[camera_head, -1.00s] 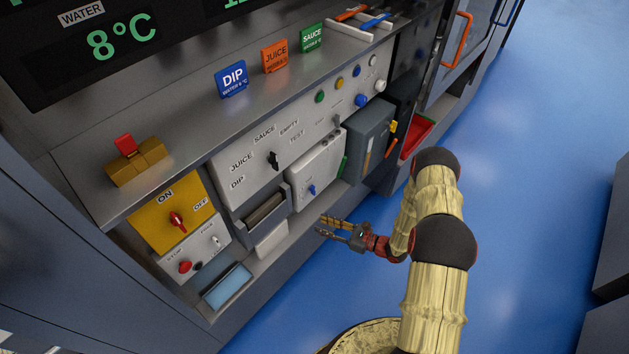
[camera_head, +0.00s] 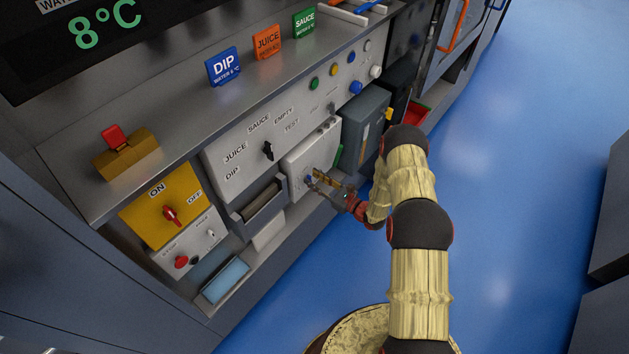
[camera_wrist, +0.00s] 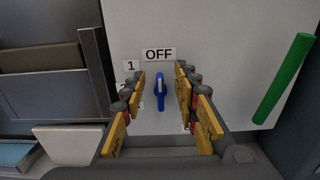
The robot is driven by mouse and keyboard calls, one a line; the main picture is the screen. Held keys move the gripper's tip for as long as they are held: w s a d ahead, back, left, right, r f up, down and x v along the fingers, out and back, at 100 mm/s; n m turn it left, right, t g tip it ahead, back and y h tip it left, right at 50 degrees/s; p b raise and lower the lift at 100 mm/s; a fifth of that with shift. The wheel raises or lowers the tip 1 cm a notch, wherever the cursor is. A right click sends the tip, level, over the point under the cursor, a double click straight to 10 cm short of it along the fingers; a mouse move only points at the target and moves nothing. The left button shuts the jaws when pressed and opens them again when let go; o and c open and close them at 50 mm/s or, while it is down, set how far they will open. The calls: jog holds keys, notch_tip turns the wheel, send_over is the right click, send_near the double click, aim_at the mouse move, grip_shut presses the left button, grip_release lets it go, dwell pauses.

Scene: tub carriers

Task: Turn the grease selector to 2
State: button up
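The grease selector is a small blue knob (camera_wrist: 159,90) on a pale box (camera_head: 314,158). In the wrist view it stands upright, its upper end towards the OFF label (camera_wrist: 159,55). A label 1 (camera_wrist: 131,66) is to the upper left of the knob; other marks around it are partly hidden by my fingers. My gripper (camera_wrist: 161,92) is open, with yellow-padded fingers on the left and right of the knob and visible gaps on both sides. In the head view my gripper (camera_head: 316,181) is at the front of the pale box.
A green bar (camera_wrist: 284,79) is on the right of the selector. A grey tray (camera_head: 258,203) is left of the box, and a black selector (camera_head: 268,151) is on the panel above. The blue floor is clear.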

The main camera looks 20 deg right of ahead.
jog(key=shift+c, duration=1.2)
grip_shut()
